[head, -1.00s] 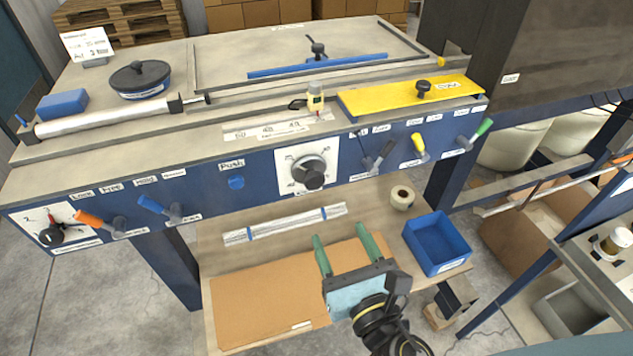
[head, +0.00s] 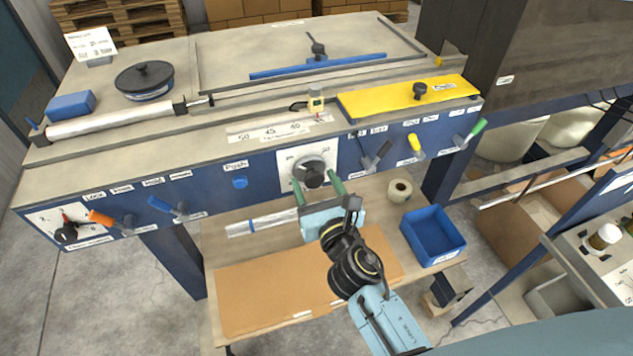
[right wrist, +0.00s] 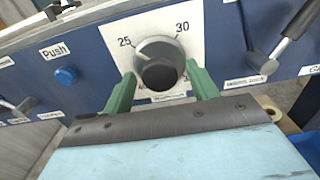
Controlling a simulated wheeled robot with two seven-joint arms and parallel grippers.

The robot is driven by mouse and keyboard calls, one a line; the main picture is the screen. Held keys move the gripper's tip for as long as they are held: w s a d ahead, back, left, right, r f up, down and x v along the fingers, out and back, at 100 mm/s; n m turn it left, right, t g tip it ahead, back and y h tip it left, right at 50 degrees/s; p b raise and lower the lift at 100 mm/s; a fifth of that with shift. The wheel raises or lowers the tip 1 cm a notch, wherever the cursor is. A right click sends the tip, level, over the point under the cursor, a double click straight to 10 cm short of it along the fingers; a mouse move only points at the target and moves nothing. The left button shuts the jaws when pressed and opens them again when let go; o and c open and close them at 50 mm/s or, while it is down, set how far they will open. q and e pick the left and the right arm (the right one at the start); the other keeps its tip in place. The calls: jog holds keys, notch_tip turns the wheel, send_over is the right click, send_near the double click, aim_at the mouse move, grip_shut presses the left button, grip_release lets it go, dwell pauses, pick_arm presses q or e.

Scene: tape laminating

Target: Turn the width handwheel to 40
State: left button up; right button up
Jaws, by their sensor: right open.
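The width handwheel is a dark round knob (head: 312,174) on a white dial plate (right wrist: 117,37) in the blue front panel. In the right wrist view the knob (right wrist: 160,70) stands out from the plate, with 25 and 30 readable above it and the lower numbers partly hidden. My right gripper (head: 318,188) is open, its green fingers on either side of the knob. In the right wrist view the fingers (right wrist: 161,88) reach up left and right of the knob, with a gap on each side. My left gripper is not in view.
A blue push button (head: 240,182) is left of the dial. A lever with a dark grip (head: 378,155) and a yellow lever (head: 415,143) are to its right. Below are a shelf with cardboard (head: 250,300), a tape roll (head: 399,190) and a blue bin (head: 433,236).

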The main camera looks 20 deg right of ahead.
jog(key=shift+c, duration=0.3)
jog(key=c, duration=0.9)
